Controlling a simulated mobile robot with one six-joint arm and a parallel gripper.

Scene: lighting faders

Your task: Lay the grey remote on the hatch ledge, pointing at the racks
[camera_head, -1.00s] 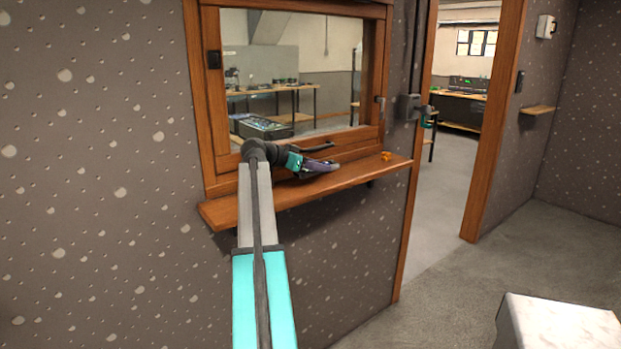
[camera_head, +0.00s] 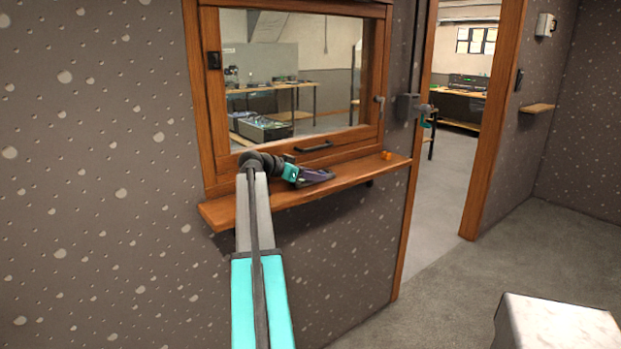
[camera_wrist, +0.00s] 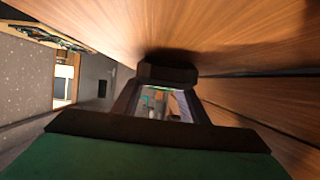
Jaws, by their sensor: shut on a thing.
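The wooden hatch ledge (camera_head: 345,180) runs below the hatch window. My gripper (camera_head: 318,176) is low over the ledge's middle, its fingers towards the ledge's right end. In the wrist view my gripper (camera_wrist: 168,85) is shut on a small dark block, which I take for the grey remote (camera_wrist: 168,73). The ledge's wood grain (camera_wrist: 220,35) lies very close beside it. The remote is mostly hidden by the fingers, so I cannot tell its pointing direction or whether it touches the ledge. Equipment, possibly the racks (camera_head: 262,127), shows through the glass.
A small orange object (camera_head: 387,155) sits on the ledge to the right of my gripper. The window frame (camera_head: 212,110) and its lower handle (camera_head: 314,146) are close behind the arm. An open doorway (camera_head: 445,190) is to the right. A pale block (camera_head: 555,325) stands at lower right.

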